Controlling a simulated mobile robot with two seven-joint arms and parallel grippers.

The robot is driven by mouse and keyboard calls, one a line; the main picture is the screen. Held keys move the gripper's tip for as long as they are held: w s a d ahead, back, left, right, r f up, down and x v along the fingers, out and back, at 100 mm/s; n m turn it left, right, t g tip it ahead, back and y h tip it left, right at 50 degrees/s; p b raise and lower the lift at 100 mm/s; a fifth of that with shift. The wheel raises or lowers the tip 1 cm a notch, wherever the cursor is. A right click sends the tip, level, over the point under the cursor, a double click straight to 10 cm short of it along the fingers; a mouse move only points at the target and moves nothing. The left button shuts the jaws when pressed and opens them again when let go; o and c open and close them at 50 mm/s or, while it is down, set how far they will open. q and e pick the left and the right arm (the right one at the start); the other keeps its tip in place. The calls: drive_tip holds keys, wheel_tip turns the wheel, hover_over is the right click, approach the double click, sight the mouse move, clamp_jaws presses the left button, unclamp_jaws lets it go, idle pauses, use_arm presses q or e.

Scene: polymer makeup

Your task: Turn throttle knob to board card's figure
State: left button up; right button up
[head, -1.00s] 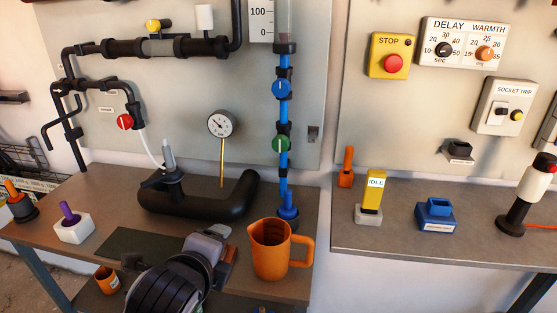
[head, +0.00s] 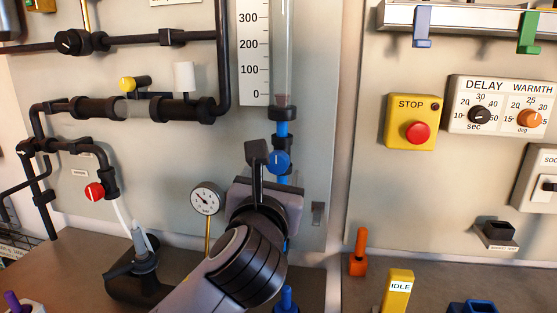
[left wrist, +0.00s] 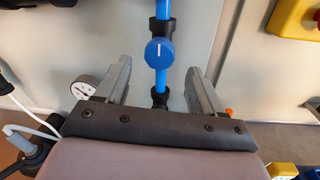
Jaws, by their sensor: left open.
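A round blue knob (head: 278,162) sits on the vertical blue pipe, its white mark pointing about straight up in the left wrist view (left wrist: 160,50). A red knob (head: 95,191) and a black knob (head: 69,42) sit on the dark pipes at left. No label here shows which knob is the throttle, and I cannot make out the board card. My left gripper (head: 264,160) is raised in front of the blue pipe, close to the blue knob. In the left wrist view its open, empty fingers (left wrist: 158,68) stand either side of the pipe, apart from the knob. My right gripper is out of view.
A pressure gauge (head: 206,198) on a brass stem stands left of my gripper. A scale (head: 255,55) is beside the clear tube above. The right panel carries a yellow stop box (head: 411,122) and a delay and warmth box (head: 503,106). A yellow IDLE block (head: 398,291) is below.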

sight(276, 166)
use_arm(q)
drive_tip(key=shift+w+d+p, duration=0.2)
drive_tip(key=shift+w+p, duration=0.05)
drive_tip(key=shift+w, duration=1.3)
drive_tip(key=shift+w+d+p, duration=0.15)
drive_tip(key=shift+w+p, duration=0.05)
drive_tip(key=shift+w, duration=1.3)
drive_tip(key=c, duration=1)
drive_tip(key=shift+c, duration=0.2)
drive_tip(key=shift+n+g, duration=0.3)
drive_tip(key=shift+n, duration=3.1)
drive_tip(key=o, duration=1)
drive_tip(key=shift+o, duration=0.2)
